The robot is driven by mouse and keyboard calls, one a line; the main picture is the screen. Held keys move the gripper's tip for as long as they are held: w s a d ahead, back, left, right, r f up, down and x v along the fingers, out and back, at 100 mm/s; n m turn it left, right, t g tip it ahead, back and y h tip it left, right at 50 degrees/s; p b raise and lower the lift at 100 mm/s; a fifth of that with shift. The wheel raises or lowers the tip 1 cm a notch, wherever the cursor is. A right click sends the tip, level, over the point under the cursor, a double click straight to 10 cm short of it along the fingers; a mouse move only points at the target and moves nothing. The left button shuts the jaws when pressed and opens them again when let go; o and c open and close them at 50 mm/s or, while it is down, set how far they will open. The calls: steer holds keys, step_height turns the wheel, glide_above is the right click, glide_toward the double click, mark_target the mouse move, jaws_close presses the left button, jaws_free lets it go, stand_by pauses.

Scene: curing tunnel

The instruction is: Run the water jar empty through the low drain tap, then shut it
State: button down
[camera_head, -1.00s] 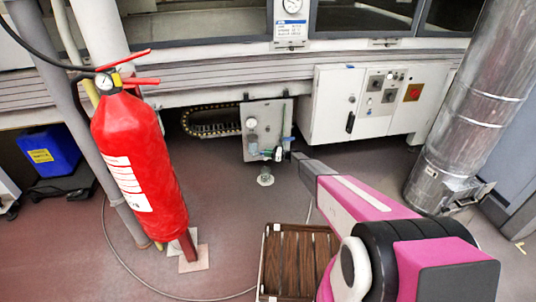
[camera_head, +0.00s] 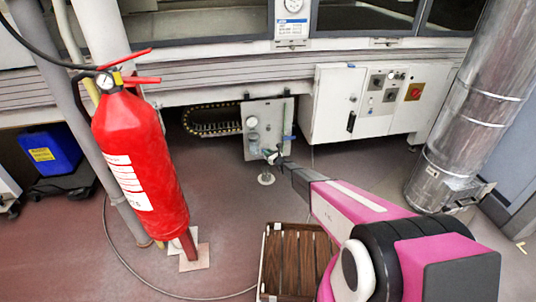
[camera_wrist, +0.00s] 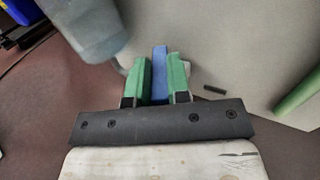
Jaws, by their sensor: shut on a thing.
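My gripper (camera_wrist: 160,76) has green fingers and is shut on a blue tap lever (camera_wrist: 160,55) that stands between them in the wrist view. A cloudy grey-blue water jar (camera_wrist: 95,30) hangs just left of the fingers there, partly cut off by the top edge. Its water level cannot be made out. In the head view my gripper (camera_head: 278,160) is at the lower edge of a grey panel (camera_head: 262,110). The jar and lever are too small and too covered to tell apart there. A small pale drain cup (camera_head: 266,179) stands on the floor below the panel.
A red fire extinguisher (camera_head: 140,160) stands at left by grey pipes. A wooden crate (camera_head: 300,265) lies on the floor below my arm. A white cabinet (camera_head: 335,105) and a metal duct (camera_head: 465,110) are at right. A cable crosses the floor.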

steer(key=shift+d+m+t+h, duration=0.2)
steer(key=shift+m+t+h, duration=0.6)
steer(key=shift+h, duration=0.2)
steer(key=shift+d+m+t+h, duration=0.15)
steer(key=shift+m+t+h, duration=0.6)
steer(key=shift+h, duration=0.25)
steer(key=shift+m+h, duration=0.25)
steer(key=shift+h, duration=0.05)
steer(key=c, duration=0.8)
jaws_free()
steer(key=shift+d, duration=0.1)
steer(key=shift+s+a, duration=0.15)
steer(key=shift+a, duration=0.05)
steer(key=shift+s+d, duration=0.2)
steer(key=shift+s, duration=0.25)
steer(key=v, duration=0.9)
steer(key=shift+s+d, duration=0.3)
